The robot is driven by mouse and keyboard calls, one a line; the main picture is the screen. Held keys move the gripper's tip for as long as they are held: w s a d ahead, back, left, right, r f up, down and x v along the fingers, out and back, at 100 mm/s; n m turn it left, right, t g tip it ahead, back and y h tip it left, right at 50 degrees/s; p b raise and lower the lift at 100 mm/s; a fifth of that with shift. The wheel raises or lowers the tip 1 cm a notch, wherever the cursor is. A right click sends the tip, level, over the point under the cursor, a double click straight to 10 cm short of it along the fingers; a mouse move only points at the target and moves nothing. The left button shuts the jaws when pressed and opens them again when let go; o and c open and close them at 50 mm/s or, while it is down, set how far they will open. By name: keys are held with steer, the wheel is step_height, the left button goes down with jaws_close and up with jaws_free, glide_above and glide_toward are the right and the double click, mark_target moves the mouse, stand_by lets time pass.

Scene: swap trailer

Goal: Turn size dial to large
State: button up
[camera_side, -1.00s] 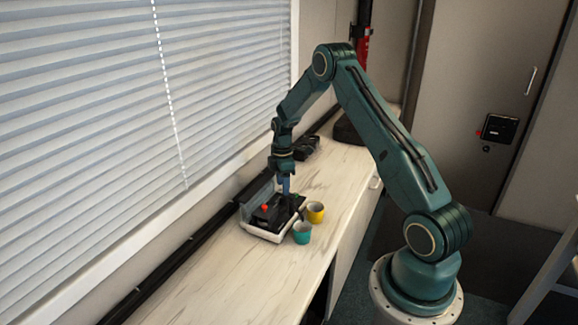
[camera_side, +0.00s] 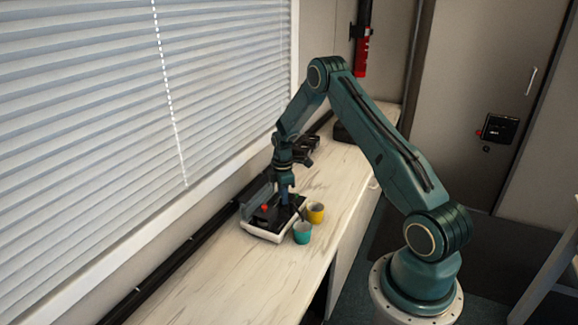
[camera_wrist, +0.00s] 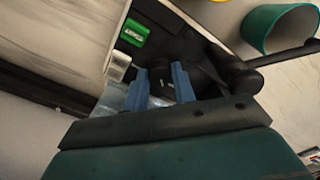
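The machine (camera_side: 262,235) sits on the counter with a white base, dark top and red knob (camera_side: 265,208). My gripper (camera_side: 288,200) points down over the machine's far end. In the wrist view, the two blue fingers of my gripper (camera_wrist: 161,78) stand on either side of a round black dial (camera_wrist: 161,70), which fills the gap between them. I take it for the size dial. Its markings cannot be read. A small green display (camera_wrist: 134,33) shows beside it, its text too blurred to read.
A teal cup (camera_side: 302,233) and a yellow cup (camera_side: 316,213) stand close beside the machine on its right. The teal cup also shows in the wrist view (camera_wrist: 262,30), near a dark handle (camera_wrist: 232,72). The near counter (camera_side: 215,275) is clear. Window blinds (camera_side: 90,130) line the left.

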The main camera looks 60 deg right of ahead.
steer(key=shift+m, duration=0.3)
steer(key=m, duration=0.4)
steer(key=shift+m, duration=0.4)
steer(key=m, duration=0.9)
steer(key=shift+m, duration=0.4)
steer(key=m, duration=0.4)
steer(key=shift+m, duration=0.4)
steer(key=o, duration=1)
steer(key=shift+r, duration=0.15)
